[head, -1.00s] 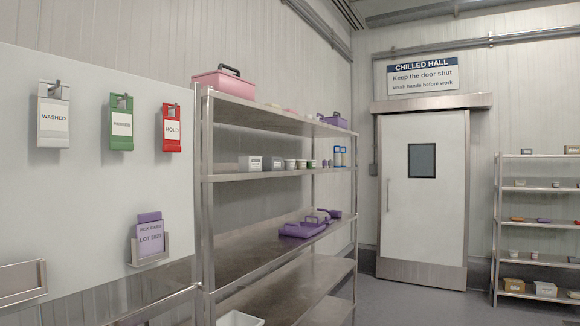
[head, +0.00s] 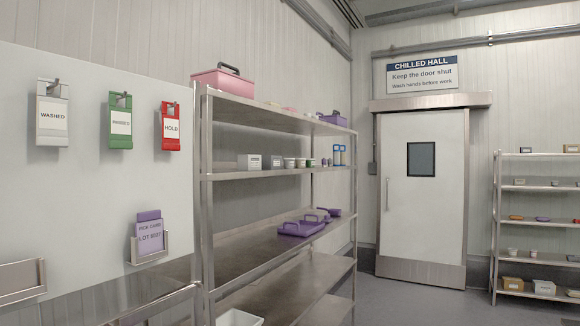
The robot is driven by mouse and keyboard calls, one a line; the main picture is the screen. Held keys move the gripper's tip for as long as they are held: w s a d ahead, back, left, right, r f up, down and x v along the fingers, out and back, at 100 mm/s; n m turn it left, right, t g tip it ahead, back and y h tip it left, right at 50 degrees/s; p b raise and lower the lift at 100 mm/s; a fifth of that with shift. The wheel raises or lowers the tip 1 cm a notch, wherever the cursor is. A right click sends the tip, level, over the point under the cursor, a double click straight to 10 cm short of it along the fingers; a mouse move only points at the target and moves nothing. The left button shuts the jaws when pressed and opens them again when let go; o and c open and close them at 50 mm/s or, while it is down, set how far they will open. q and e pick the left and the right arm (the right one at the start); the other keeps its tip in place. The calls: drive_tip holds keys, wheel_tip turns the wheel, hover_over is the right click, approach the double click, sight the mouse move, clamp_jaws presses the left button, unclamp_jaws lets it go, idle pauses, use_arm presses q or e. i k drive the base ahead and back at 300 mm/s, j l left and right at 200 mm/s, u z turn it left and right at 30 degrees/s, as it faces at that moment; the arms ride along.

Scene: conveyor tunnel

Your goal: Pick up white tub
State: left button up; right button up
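A white open container, possibly the white tub (head: 240,318), shows at the bottom edge, low at the near end of the steel shelf rack; the frame cuts off most of it. Small white tubs (head: 290,163) stand in a row on the rack's second shelf, beside small labelled boxes (head: 250,162). I cannot tell which one the task means. Neither of my grippers is in view.
The steel rack (head: 205,240) runs along the left wall. A pink caddy (head: 222,84) is on its top, purple trays (head: 300,228) lower down. A white board (head: 80,190) holds hanging tags. The door (head: 423,190) is shut. Another rack (head: 496,230) stands right.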

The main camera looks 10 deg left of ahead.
sight(288, 163)
drive_tip(key=i+l+u, duration=0.1)
drive_tip(key=i+l, duration=0.35)
drive_tip(key=l, duration=0.2)
drive_tip(key=i+l+u, duration=0.15)
drive_tip(key=l, duration=0.2)
drive_tip(key=i+l+u, duration=0.1)
drive_tip(key=i+l, duration=0.15)
drive_tip(key=l, duration=0.15)
drive_tip(key=i+l+u, duration=0.1)
drive_tip(key=l, duration=0.3)
drive_tip(key=i+l+u, duration=0.25)
drive_tip(key=i+l, duration=0.2)
drive_tip(key=i+l+u, duration=0.2)
drive_tip(key=i+l, duration=0.3)
drive_tip(key=i+l+u, duration=0.25)
drive_tip(key=i+l, duration=0.2)
drive_tip(key=l, duration=0.2)
